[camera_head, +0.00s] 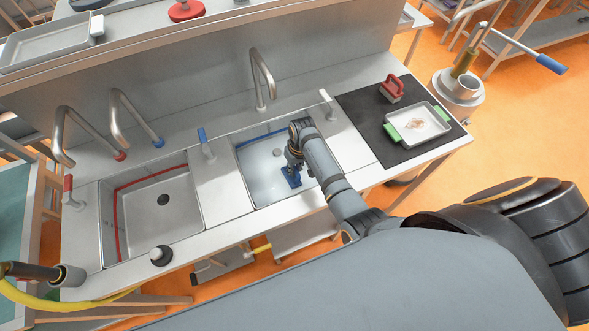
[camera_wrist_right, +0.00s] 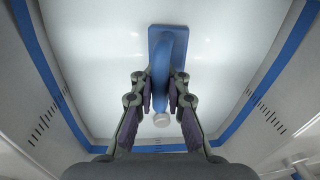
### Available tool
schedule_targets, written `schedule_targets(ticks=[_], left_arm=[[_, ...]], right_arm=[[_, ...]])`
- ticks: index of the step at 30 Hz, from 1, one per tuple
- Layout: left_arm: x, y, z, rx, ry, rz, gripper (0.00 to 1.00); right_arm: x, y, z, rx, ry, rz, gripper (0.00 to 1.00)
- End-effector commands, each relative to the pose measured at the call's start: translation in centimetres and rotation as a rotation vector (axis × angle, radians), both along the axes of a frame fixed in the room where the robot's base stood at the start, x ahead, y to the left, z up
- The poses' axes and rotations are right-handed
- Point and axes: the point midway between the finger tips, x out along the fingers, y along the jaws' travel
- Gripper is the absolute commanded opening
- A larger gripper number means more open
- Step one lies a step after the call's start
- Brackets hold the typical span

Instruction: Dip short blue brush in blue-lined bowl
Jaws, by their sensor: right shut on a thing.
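The blue-lined bowl (camera_head: 256,192) is the right-hand sink basin, with a blue stripe along its walls. Its floor looks pale and bright, and I cannot tell how much water is in it. The blue stripe (camera_wrist_right: 262,75) also shows around me in the right wrist view. My right gripper (camera_head: 291,168) is down inside this bowl, shut on the short blue brush (camera_head: 293,181). In the right wrist view the brush (camera_wrist_right: 158,45) points its flat head away from me, its handle between the fingers (camera_wrist_right: 160,92). I cannot tell whether the head touches the floor. My left gripper is not in view.
A red-lined basin (camera_head: 180,215) lies to the left. Faucets (camera_head: 262,78) stand behind the basins. On the black mat (camera_head: 372,122) at right are a red-handled brush (camera_head: 391,89) and a tray (camera_head: 418,124) with green grips. The bowl's walls surround my right gripper.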

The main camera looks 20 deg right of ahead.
Motion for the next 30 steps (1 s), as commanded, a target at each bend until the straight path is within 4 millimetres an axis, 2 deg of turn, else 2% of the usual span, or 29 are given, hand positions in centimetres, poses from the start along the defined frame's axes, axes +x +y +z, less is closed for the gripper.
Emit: schedule_targets(ticks=[5, 19, 30], left_arm=[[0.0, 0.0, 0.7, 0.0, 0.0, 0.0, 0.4], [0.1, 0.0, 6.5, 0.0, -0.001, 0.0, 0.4], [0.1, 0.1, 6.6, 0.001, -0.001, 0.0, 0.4]], right_arm=[[0.0, 0.0, 0.7, 0.0, -0.001, 0.0, 0.0], [0.0, 0.0, 5.8, 0.0, 0.0, 0.0, 0.0], [0.1, 0.0, 9.4, 0.0, -0.002, 0.0, 0.0]])
